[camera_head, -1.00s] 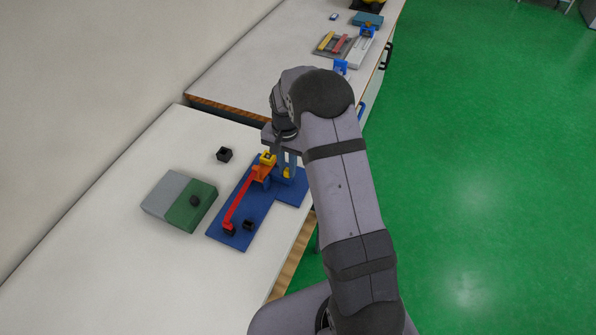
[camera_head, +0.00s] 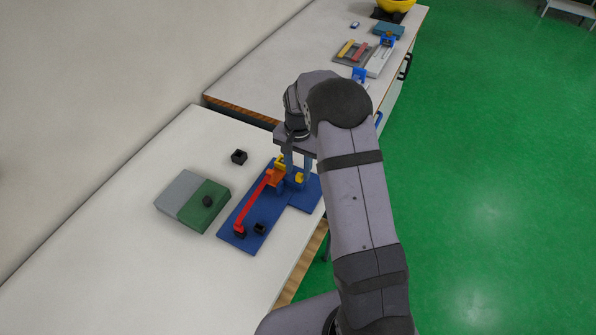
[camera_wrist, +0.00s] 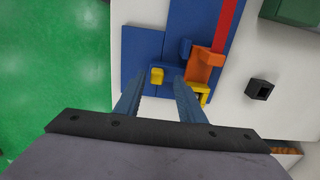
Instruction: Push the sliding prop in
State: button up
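A blue base board (camera_head: 240,233) lies on the near table and carries a red sloping bar (camera_head: 252,201), an orange block (camera_head: 277,178) and small yellow parts. One yellow part (camera_head: 300,178) is by my fingers; it also shows in the wrist view (camera_wrist: 156,75), just beyond the gap between the fingertips. Another yellow part (camera_wrist: 203,92) sits against the orange block (camera_wrist: 204,68), right of my right finger. I cannot tell for sure which part is the sliding prop. My gripper (camera_wrist: 160,79) points down over the board with its blue fingers apart and nothing visibly held.
A grey-and-green block (camera_head: 180,190) with a dark piece on it stands left of the board. A small black hollow cube (camera_head: 239,157) lies behind it. A second table (camera_head: 250,84) with other toys stands farther back. The near table's front left is clear.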

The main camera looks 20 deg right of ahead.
jog(key=shift+r+b, duration=0.8)
jog(key=shift+r, duration=2.3)
